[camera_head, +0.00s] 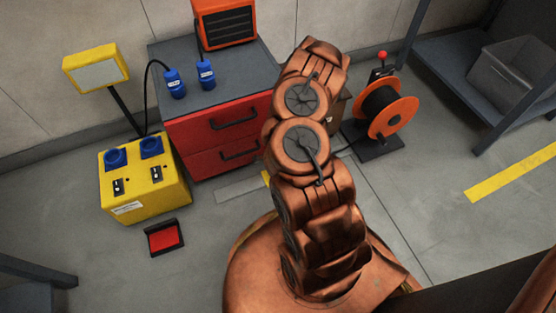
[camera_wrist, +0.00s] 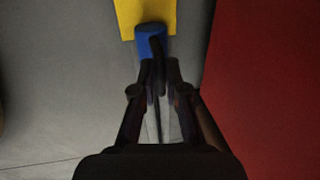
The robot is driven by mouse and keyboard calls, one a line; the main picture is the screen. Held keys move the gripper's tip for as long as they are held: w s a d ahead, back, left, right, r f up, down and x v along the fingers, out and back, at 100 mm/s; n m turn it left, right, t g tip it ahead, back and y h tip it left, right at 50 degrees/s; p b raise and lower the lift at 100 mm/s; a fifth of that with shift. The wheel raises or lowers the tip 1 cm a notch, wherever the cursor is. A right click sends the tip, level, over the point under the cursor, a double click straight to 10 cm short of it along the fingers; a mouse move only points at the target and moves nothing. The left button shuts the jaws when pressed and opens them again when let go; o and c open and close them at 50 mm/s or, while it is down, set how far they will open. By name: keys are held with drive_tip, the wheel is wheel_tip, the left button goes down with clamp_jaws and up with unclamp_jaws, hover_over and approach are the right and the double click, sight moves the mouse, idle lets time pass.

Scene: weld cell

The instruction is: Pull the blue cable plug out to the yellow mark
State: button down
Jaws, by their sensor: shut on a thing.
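The blue cable plug (camera_wrist: 150,42) is in the upper middle of the wrist view. It overlaps the near edge of the yellow mark (camera_wrist: 146,12) in that picture; I cannot tell whether it touches the floor. My gripper (camera_wrist: 160,68) is shut on the plug's dark rear end, and a dark cable (camera_wrist: 157,110) runs back between the fingers. In the head view my arm hides the gripper and this plug. A small corner of the yellow mark (camera_head: 266,178) shows left of the arm, by a pale floor strip (camera_head: 240,189).
A red drawer cabinet (camera_head: 198,133) stands close behind; its red side (camera_wrist: 268,80) fills the wrist view's right. Two other blue plugs (camera_head: 175,83) (camera_head: 206,74) stand on it. An orange cable reel (camera_head: 402,118) stands right, a yellow socket box (camera_head: 145,184) and red pedal (camera_head: 164,238) left.

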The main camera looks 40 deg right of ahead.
drive_tip(key=shift+w+a, duration=0.1)
drive_tip(key=shift+a, duration=0.05)
drive_tip(key=c, duration=1.2)
unclamp_jaws()
drive_tip(key=shift+a+r, duration=0.1)
drive_tip(key=shift+r, duration=0.45)
wheel_tip(320, 180, up, 11)
drive_tip(key=s, duration=0.2)
drive_tip(key=shift+s+a+f, duration=0.15)
drive_tip(key=shift+s+a, duration=0.05)
